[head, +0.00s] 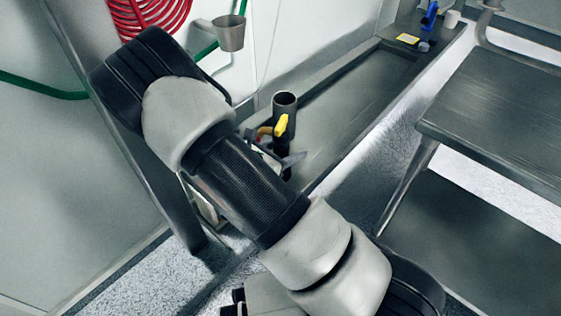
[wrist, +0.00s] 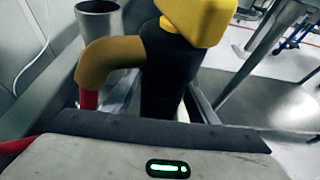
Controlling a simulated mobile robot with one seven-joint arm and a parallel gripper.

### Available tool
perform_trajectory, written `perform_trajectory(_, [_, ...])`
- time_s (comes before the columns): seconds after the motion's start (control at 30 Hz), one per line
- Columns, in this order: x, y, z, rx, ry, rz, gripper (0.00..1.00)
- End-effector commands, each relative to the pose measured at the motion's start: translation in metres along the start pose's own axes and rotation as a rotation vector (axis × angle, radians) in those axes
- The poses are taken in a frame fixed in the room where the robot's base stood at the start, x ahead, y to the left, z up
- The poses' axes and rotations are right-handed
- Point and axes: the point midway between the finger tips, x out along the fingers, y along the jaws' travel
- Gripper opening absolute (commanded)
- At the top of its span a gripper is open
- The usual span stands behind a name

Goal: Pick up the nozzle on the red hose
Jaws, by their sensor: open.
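The nozzle (wrist: 172,75) stands upright close in front of my gripper in the wrist view. It has a yellow top, a black body and a tan elbow with a red hose (wrist: 88,98) below it. In the head view the yellow part of the nozzle (head: 281,126) shows just past my arm. My gripper (head: 278,158) is open at the nozzle's lower body, largely hidden behind my arm. In the wrist view the gripper's dark front edge lies before the black body. I cannot tell whether the fingers touch it.
A metal cylinder (head: 285,101) stands right behind the nozzle. A long metal trough (head: 350,95) runs to the back right. A coiled red hose (head: 150,15), a metal cup (head: 230,34) and a green hose (head: 45,90) are at the left wall. A metal table (head: 495,105) is at right.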

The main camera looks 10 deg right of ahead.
Motion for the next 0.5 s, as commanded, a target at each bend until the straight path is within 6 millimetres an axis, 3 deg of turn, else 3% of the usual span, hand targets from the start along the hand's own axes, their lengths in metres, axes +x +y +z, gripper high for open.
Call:
perform_trajectory(0.13, [-0.0004,0.0002,0.0003,0.0,0.0,0.0,0.5])
perform_trajectory(0.43, [-0.0007,0.0002,0.0003,0.001,0.0,0.0,0.0])
perform_trajectory(0.5, [-0.0007,0.0003,0.0013,0.002,-0.002,0.0,0.0])
